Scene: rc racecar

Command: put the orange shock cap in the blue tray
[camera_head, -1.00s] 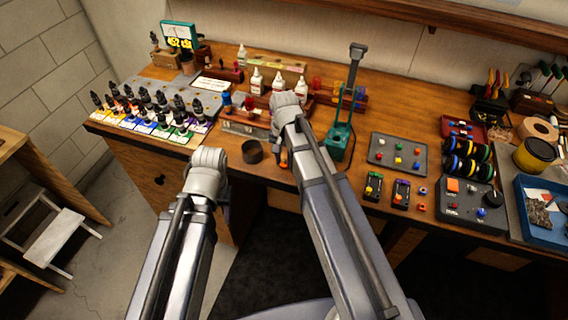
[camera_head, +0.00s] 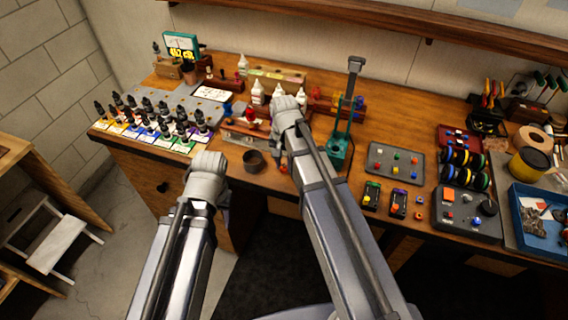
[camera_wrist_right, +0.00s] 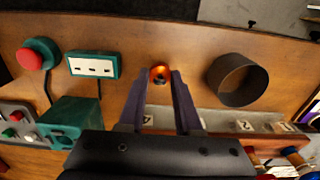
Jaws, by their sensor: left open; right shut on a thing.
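The orange shock cap (camera_wrist_right: 160,73) is a small ring-like piece between the fingertips of my right gripper (camera_wrist_right: 159,83), which is shut on it. In the head view the cap (camera_head: 283,168) is a small orange spot below my right wrist, near the bench's front edge; the arm hides most of that gripper. I cannot tell whether the cap touches the wood. The blue tray (camera_head: 516,222) stands at the far right of the bench with several small items in it. My left gripper (camera_head: 222,197) is open, in front of the bench edge, mostly hidden by its wrist.
A black round cup (camera_head: 253,161) stands close to the cap. A green stand (camera_head: 338,152) with a tall post rises right of my right arm. A grey parts tray (camera_head: 395,163), small black boxes, and a grey control box (camera_head: 468,211) lie between it and the blue tray.

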